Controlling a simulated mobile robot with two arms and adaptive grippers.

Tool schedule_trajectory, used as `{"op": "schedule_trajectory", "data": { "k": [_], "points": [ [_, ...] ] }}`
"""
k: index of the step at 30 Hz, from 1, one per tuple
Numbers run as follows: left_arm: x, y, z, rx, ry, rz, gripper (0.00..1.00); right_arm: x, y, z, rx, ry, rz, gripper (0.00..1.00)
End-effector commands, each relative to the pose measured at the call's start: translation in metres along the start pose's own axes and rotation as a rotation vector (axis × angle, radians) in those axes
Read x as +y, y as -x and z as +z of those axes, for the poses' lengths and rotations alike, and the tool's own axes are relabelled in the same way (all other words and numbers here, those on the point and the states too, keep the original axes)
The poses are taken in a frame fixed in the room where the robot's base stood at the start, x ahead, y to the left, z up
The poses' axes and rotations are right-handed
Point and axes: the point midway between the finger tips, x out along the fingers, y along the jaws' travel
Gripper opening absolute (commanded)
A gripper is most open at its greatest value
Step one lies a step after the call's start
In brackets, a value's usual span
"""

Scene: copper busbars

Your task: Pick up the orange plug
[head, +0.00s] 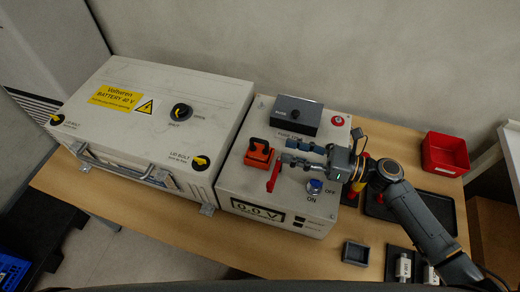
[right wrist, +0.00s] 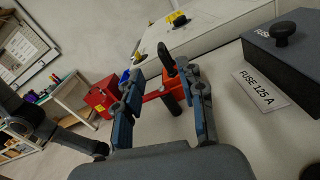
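The orange plug (head: 257,154) with a black handle on top sits on the top of the white control box, near its left edge. My right gripper (head: 285,153) is open and empty, just to the right of the plug, with its fingers pointing toward it. In the right wrist view the orange plug (right wrist: 177,75) shows between and beyond the two blue-grey fingers (right wrist: 164,76), apart from them; its black handle stands up there. The plug's lower part is partly hidden. My left gripper is not in view.
A red lever (head: 273,175) stands close beside the plug, under the right fingers. The battery case (head: 155,107) stands left. A red bin (head: 445,154) sits at right.

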Motion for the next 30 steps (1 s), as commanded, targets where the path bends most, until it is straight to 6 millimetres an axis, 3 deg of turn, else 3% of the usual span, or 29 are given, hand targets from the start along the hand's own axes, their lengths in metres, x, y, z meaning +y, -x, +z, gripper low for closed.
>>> {"op": "schedule_trajectory", "data": {
  "k": [4, 11, 21, 30],
  "points": [
    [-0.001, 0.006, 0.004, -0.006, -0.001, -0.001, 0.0, 0.0, -0.026, 0.002, -0.002, 0.0, 0.001, 0.39],
    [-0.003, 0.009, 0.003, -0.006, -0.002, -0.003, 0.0, -0.001, -0.043, 0.002, 0.0, 0.0, 0.0, 0.39],
    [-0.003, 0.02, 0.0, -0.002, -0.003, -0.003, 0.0, -0.004, -0.088, 0.007, 0.0, 0.001, -0.001, 0.39],
    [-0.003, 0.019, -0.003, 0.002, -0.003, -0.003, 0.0, -0.004, -0.091, 0.005, 0.001, 0.001, -0.001, 0.37]
  ]
}}
